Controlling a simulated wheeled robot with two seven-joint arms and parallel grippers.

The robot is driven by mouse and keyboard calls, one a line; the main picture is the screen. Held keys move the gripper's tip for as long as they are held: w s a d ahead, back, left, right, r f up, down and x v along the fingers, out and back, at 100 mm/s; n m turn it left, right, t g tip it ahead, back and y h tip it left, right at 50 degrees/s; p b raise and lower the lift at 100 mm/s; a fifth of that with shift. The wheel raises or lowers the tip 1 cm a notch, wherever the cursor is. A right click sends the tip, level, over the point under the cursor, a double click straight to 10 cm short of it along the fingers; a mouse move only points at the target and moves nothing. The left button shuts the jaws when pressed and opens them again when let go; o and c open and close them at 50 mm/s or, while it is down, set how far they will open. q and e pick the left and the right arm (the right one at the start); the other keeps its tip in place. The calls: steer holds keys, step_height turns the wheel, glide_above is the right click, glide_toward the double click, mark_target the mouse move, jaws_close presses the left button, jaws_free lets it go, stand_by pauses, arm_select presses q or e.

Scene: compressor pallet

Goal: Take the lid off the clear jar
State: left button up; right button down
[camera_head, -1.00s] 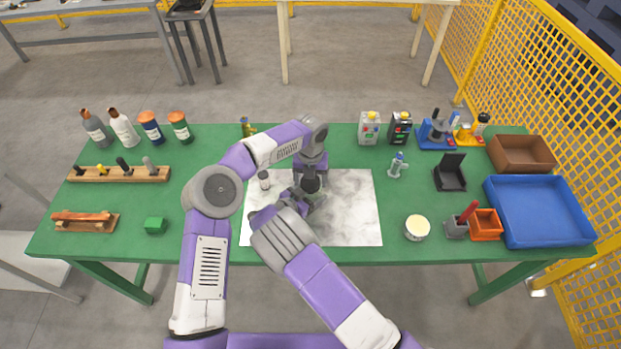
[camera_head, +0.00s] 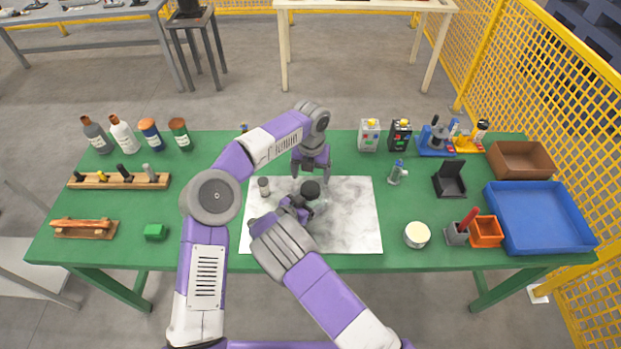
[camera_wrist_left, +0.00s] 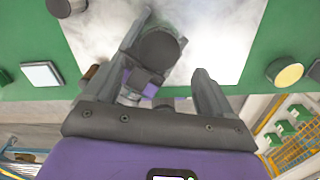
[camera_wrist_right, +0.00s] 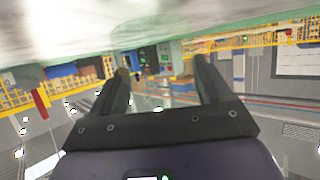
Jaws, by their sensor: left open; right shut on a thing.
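The clear jar (camera_head: 319,206) is over the pale marbled mat, in the middle of the table. Its round dark lid (camera_head: 311,190) is on top and also shows in the left wrist view (camera_wrist_left: 159,48). My right gripper (camera_head: 300,206) is shut on the jar's side, below the lid. Its fingers also show in the right wrist view (camera_wrist_right: 160,85), where the clear glass is hard to make out. My left gripper (camera_head: 311,171) is open and empty, just behind and above the lid, apart from it in the head view.
A small grey-capped container (camera_head: 264,187) stands at the mat's (camera_head: 350,225) left part. A cream-topped round tub (camera_head: 417,235) stands right of the mat. A blue tray (camera_head: 540,215) and a brown box (camera_head: 521,159) are at the right. The mat's right part is clear.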

mark_target(310, 188)
arm_select(q)
steer(key=shift+r+m, duration=0.75)
steer(key=shift+m, duration=0.05)
steer(key=shift+a+f, duration=0.1)
steer(key=shift+f, duration=0.05)
step_height(310, 188, down, 7)
steer(key=shift+f, duration=0.15)
steer(key=c, duration=1.1)
steer(key=shift+n, duration=1.6)
steer(key=o, duration=1.2)
steer(key=shift+r, duration=0.2)
